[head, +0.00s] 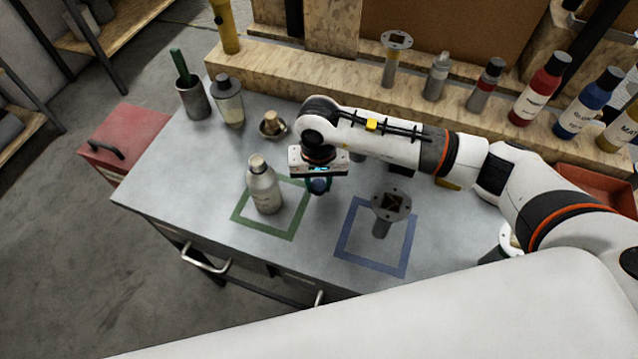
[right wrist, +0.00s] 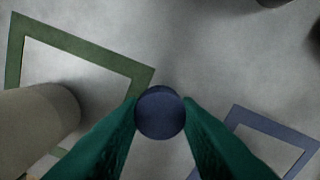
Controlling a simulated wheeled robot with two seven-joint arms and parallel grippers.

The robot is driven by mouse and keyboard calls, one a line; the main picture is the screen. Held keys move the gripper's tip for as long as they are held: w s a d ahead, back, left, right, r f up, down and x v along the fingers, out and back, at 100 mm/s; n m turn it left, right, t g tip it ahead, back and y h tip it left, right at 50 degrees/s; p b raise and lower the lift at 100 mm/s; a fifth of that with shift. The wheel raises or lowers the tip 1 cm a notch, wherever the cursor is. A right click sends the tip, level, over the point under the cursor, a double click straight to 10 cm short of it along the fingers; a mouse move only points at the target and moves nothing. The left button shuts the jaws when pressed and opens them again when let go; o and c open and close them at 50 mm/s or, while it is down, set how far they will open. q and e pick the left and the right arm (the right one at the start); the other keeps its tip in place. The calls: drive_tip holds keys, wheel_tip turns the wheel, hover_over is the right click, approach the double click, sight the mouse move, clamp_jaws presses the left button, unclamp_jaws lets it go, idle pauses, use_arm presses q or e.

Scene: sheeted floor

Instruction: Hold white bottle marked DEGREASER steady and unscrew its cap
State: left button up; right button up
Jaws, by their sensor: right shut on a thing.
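A white bottle (head: 264,190) stands upright inside the green square outline (head: 243,216) on the bench, with a tan top; its label is not readable from here. In the right wrist view the pale bottle (right wrist: 35,125) shows at the left edge, apart from my fingers. My right gripper (head: 319,186) is just right of the bottle, at about the height of its upper part. Its green fingers are shut on a dark blue round cap (right wrist: 160,113), which also shows in the head view (head: 319,185). My left gripper is not in view.
A grey flanged post (head: 381,227) stands in the blue square outline (head: 341,254). Several bottles line the wooden ledge. The bench's front left is clear.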

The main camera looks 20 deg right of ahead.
wheel_tip(320, 180, down, 2)
drive_tip(key=shift+f, duration=0.1)
drive_tip(key=shift+f, duration=0.1)
drive_tip(key=shift+f, duration=0.15)
drive_tip(key=o, duration=1.1)
